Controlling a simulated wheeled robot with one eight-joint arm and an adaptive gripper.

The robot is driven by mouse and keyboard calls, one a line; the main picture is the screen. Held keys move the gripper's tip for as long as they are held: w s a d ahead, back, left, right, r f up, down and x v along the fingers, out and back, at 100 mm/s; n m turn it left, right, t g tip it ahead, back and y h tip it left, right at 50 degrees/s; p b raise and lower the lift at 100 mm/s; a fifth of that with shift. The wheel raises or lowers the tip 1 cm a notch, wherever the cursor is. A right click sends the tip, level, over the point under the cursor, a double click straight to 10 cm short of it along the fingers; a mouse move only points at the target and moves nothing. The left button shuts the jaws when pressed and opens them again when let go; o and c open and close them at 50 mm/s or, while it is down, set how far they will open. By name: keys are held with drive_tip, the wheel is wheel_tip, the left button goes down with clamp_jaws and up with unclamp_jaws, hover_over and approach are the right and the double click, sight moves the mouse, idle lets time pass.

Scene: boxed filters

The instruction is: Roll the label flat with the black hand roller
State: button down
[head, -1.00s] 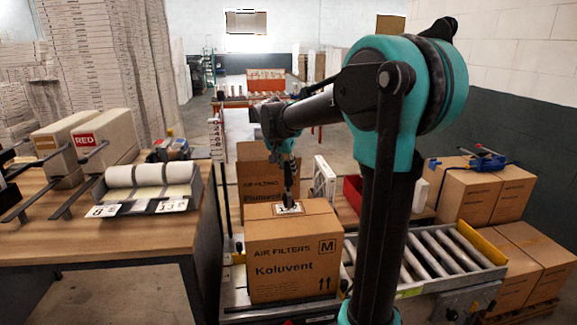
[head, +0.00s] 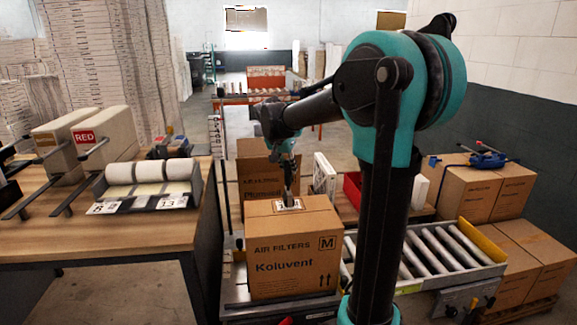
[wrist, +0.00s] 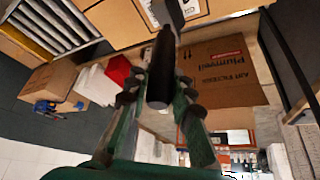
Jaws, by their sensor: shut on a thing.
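My gripper (head: 288,178) is above the label, pointing down. In the wrist view my gripper (wrist: 160,97) is shut on the black handle of the hand roller (wrist: 161,70). The roller's far end reaches the label area. I cannot tell how firmly the roller touches the label, and part of the label is hidden behind it.
A wooden bench (head: 120,235) with a label dispenser (head: 150,180) is at the left. Conveyor rollers (head: 440,245) and stacked cartons (head: 465,190) are at the right. A red bin (head: 353,188) is behind my arm.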

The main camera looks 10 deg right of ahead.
drive_tip(key=shift+f, duration=0.2)
drive_tip(key=a, duration=0.4)
idle(2.1)
drive_tip(key=shift+r, duration=0.1)
wheel_tip(320, 180, up, 8)
idle(0.7)
idle(0.4)
